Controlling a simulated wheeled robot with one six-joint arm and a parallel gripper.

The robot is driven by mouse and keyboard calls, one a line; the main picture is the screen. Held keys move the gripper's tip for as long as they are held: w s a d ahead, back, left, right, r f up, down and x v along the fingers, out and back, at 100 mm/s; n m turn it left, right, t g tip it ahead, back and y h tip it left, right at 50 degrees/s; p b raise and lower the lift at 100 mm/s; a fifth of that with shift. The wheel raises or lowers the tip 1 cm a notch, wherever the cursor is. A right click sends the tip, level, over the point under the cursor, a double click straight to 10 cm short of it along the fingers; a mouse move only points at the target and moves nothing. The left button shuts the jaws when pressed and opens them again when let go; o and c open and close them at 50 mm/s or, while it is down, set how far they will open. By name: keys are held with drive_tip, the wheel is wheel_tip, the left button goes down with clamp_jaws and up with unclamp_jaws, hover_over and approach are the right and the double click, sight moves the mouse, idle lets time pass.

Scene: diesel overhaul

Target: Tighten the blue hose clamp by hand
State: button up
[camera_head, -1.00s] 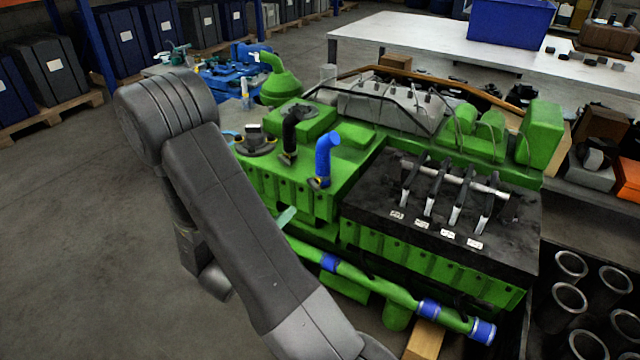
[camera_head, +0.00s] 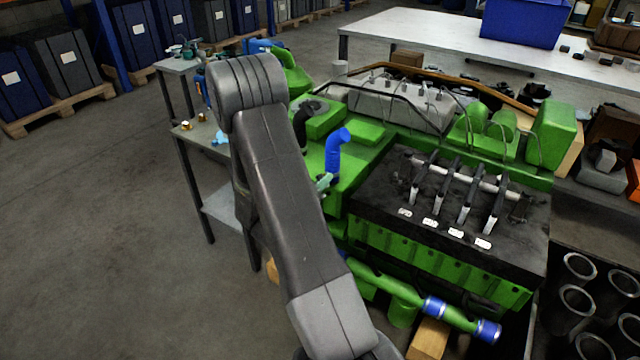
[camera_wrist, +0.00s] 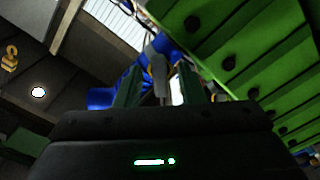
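The blue hose (camera_head: 336,152) stands upright on the green engine, bent over at its top. In the head view my gripper's greenish fingertips (camera_head: 324,182) are at the lower end of this hose, where the clamp sits; the clamp is mostly hidden there. In the wrist view the blue hose (camera_wrist: 103,98) shows behind my gripper (camera_wrist: 160,85). Its two fingers stand apart, with a slim grey piece (camera_wrist: 158,72), perhaps the clamp's screw, in line with the gap. Yellowish bits of the clamp show beside it. I cannot tell whether the fingers touch it.
A black hose (camera_head: 302,125) stands left of the blue one, partly behind my arm. The black-topped cylinder head with rockers (camera_head: 455,200) is to the right. A green pipe with blue bands (camera_head: 400,290) runs low in front. A grey side table (camera_head: 190,135) stands at left.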

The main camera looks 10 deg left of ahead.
clamp_jaws()
drive_tip(key=shift+f+b, duration=0.1)
drive_tip(key=shift+b, duration=0.2)
